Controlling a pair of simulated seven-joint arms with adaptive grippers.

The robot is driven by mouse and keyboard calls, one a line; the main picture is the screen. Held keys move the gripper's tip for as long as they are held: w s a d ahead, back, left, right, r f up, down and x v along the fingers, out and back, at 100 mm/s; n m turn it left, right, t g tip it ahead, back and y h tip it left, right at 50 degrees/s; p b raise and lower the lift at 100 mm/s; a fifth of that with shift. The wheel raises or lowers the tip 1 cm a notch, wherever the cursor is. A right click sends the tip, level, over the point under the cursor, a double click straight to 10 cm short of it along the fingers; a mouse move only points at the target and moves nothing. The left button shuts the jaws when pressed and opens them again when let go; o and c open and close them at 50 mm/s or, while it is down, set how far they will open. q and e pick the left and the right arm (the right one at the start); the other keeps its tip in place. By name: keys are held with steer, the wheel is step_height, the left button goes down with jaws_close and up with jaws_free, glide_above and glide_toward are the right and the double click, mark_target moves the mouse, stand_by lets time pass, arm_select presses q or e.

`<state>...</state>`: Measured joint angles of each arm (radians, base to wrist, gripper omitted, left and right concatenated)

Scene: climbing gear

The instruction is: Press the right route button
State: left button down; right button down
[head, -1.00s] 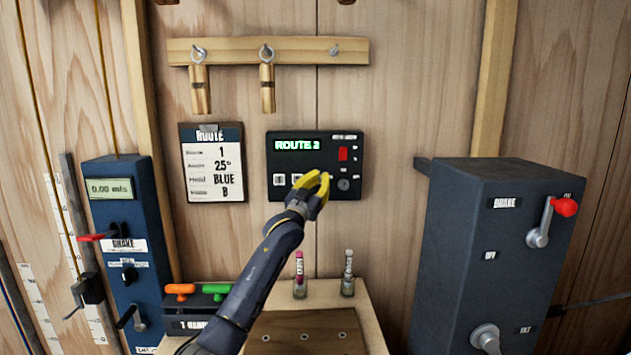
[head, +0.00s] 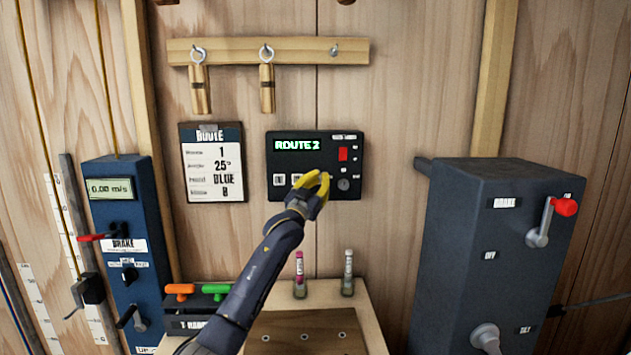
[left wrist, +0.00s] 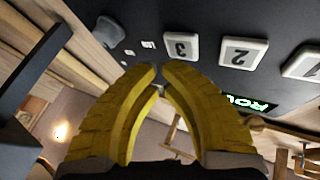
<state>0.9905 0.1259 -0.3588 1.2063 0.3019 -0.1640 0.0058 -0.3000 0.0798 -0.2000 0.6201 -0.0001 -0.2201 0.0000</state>
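The black route panel (head: 315,140) is on the wall, and its green display (head: 297,145) reads ROUTE 2. Its white buttons show upside down in the left wrist view: button 1 (left wrist: 303,62), button 2 (left wrist: 243,53) and button 3 (left wrist: 181,47). My left gripper (head: 325,177) is in front of the panel's lower middle. Its yellow fingers (left wrist: 158,70) are together at the tips, empty, near button 3. Contact with it does not show. My right gripper is out of view.
A route card (head: 213,165) left of the panel lists 1, 25° and BLUE. A blue brake box (head: 125,250) stands left and a larger dark brake box (head: 470,230) right. Below are a T-handle holder (head: 190,325) and two small vials (head: 300,285).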

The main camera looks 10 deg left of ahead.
arm_select(q)
steer(key=shift+w+a, duration=0.2)
steer(key=shift+w, duration=0.55)
stand_by(1.5)
steer(key=shift+s, duration=0.15)
steer(key=shift+s+d, duration=0.15)
steer(key=shift+s, duration=0.45)
stand_by(0.3)
steer(key=s, duration=0.2)
steer(key=s+d, duration=0.1)
steer(key=s, duration=0.2)
stand_by(0.4)
stand_by(0.5)
